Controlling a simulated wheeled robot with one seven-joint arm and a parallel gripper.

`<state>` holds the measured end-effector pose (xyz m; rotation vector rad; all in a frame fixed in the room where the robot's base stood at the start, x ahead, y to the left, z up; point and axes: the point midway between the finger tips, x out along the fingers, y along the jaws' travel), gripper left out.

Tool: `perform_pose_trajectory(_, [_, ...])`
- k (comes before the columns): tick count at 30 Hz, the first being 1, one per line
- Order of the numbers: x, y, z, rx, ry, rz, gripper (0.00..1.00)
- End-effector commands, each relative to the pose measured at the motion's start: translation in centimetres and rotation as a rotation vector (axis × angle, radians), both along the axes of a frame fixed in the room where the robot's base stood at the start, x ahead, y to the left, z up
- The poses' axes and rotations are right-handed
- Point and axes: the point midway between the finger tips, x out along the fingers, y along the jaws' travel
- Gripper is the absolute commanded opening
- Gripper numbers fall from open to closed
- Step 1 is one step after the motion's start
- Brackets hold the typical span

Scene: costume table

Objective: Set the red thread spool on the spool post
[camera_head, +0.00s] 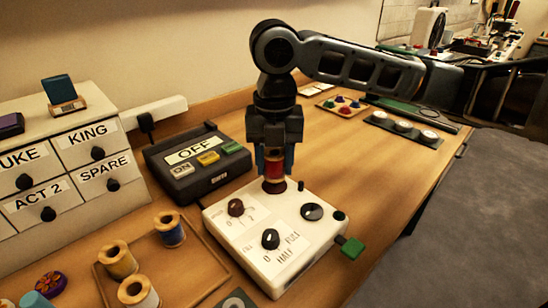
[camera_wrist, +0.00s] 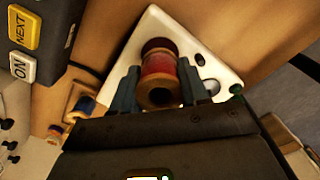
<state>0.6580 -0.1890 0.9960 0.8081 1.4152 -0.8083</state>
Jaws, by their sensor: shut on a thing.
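The red thread spool (camera_head: 274,170) is upright between the fingers of my gripper (camera_head: 274,164), over the back corner of the white control box (camera_head: 262,272). In the wrist view the red spool (camera_wrist: 158,65) shows its wooden end and centre hole, with a blue-grey finger of my gripper (camera_wrist: 158,88) on each side. A dark reddish round part lies at the spool's lower end, against the box top. No bare spool post shows; it may be hidden under or inside the spool. I cannot tell whether the spool is seated or slightly above the box.
The white box carries dark knobs (camera_head: 270,238) and a green side tab (camera_head: 351,248). A black OFF button box (camera_head: 197,160) stands behind left. A wooden tray (camera_head: 193,287) with several spools lies front left, beside the labelled drawers (camera_head: 85,145).

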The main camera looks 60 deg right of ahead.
Motion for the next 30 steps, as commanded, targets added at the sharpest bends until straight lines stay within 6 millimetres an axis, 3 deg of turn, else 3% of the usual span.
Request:
perform_pose_trajectory(6, [0.00, -0.02, -1.25, -0.001, -0.001, 0.000, 0.14])
perform_pose_trajectory(30, [-0.03, 0.04, -1.19, 0.000, 0.000, 0.000, 0.14])
